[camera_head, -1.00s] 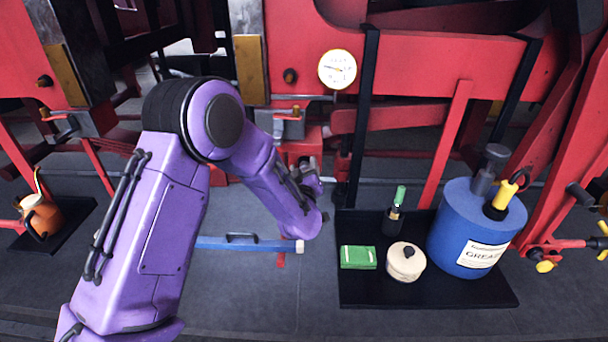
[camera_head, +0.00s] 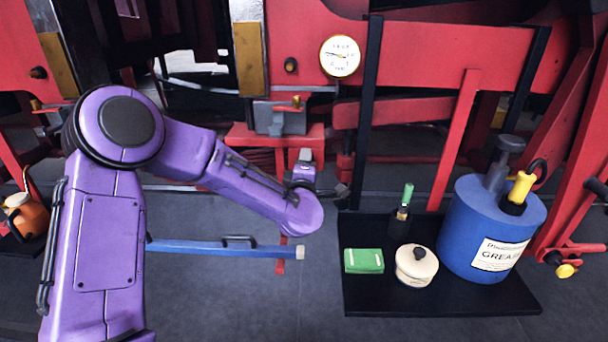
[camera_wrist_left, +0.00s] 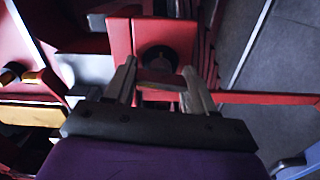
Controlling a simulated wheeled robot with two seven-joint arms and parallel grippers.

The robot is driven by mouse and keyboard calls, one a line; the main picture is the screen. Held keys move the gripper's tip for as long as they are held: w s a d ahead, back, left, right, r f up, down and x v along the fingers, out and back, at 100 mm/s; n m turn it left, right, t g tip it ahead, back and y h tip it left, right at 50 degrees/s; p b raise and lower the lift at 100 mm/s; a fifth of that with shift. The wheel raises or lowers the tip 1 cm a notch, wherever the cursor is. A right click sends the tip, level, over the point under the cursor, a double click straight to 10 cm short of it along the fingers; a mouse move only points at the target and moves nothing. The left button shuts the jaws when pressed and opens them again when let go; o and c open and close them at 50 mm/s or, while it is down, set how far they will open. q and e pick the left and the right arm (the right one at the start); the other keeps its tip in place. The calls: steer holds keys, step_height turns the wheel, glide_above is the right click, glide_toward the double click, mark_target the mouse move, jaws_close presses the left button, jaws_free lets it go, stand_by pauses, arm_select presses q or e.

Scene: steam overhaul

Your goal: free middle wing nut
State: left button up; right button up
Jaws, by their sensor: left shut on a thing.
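My left gripper (camera_wrist_left: 160,84) reaches toward the red machine frame. In the left wrist view its two fingers stand either side of a narrow brownish piece (camera_wrist_left: 160,87), which I take to be the middle wing nut; its shape is mostly hidden. Just beyond it is a dark round part (camera_wrist_left: 160,58) in a red bracket. Another brass-coloured wing-like piece (camera_head: 296,101) sits on a grey block above. My right gripper is not in view.
A black tray (camera_head: 440,302) at the right holds a blue grease can (camera_head: 480,240), a cream pot (camera_head: 416,265), a green block (camera_head: 363,261) and a green-topped bottle (camera_head: 404,210). A blue bar (camera_head: 200,249) lies under my forearm. A gauge (camera_head: 340,57) is above.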

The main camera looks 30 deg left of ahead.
arm_select(q)
steer(key=n+b, duration=0.1)
steer(key=n, duration=0.1)
steer(key=n+b, duration=0.1)
steer(key=b, duration=0.1)
steer(key=shift+f+n, duration=0.3)
steer(key=shift+n, duration=0.1)
steer(key=shift+r+n+b, duration=0.1)
steer(key=shift+n+b, duration=0.6)
steer(key=shift+b, duration=0.1)
steer(key=o, duration=1)
steer(key=shift+o, duration=0.2)
steer(key=b+v, duration=0.3)
steer(key=v, duration=0.7)
steer(key=shift+s+d, duration=0.15)
steer(key=shift+d, duration=0.05)
